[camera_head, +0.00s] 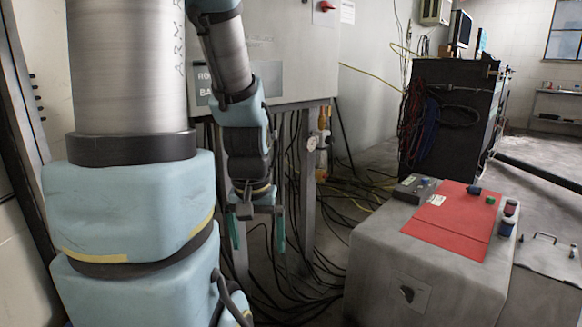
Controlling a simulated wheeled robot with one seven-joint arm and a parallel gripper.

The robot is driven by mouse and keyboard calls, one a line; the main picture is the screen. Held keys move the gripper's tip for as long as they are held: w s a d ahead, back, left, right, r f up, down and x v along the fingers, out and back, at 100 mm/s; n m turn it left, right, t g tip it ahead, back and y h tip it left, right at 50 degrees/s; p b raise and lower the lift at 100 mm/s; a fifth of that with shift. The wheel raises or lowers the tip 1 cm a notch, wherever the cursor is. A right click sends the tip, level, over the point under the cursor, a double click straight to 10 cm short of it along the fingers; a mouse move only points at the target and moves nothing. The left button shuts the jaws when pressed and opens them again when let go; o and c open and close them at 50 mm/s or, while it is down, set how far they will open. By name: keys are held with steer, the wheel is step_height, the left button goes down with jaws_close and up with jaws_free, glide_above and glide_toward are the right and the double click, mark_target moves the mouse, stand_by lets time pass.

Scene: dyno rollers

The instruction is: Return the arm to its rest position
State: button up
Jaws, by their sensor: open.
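My arm comes down from the top left of the head view, with large silver and pale blue links in the foreground. My gripper (258,232) hangs at the arm's far end, pointing down, left of the grey cabinet. Its two green-tipped fingers are spread apart with nothing between them. Behind it are cables and a metal post.
A grey cabinet (375,255) with a red mat (450,225) stands at the right; small items and a control box (413,188) lie on top. A wall panel (290,50) is behind my arm. Loose cables (300,285) cover the floor. A black rack (450,115) stands farther back.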

step_height(320, 180, up, 22)
steer(key=p, duration=1.9)
steer(key=shift+f, duration=0.25)
steer(key=shift+f, duration=0.1)
steer(key=shift+c, duration=0.2)
